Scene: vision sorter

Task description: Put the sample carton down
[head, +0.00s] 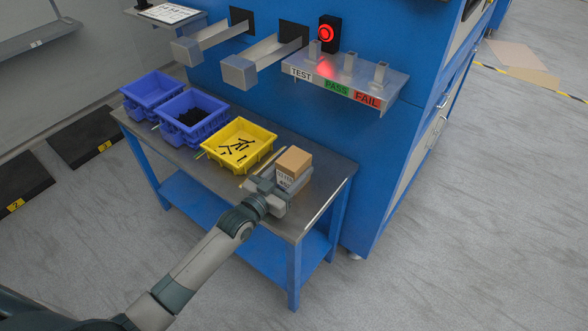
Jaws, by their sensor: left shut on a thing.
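The sample carton (293,162) is a small brown box with a white printed label on its near side. It is upright at the right part of the metal-topped table (318,196). My left gripper (279,187) is shut on the carton from the near left side. The carton's lower part is partly hidden by the gripper, so I cannot tell whether its base touches the table top. My right gripper is not in view.
A yellow bin (262,157) with small dark parts stands just left of the carton. Two blue bins (212,128) stand farther left. Behind is a blue machine with a TEST, PASS and FAIL shelf (345,90) and a lit red light (326,33). The table's right end is clear.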

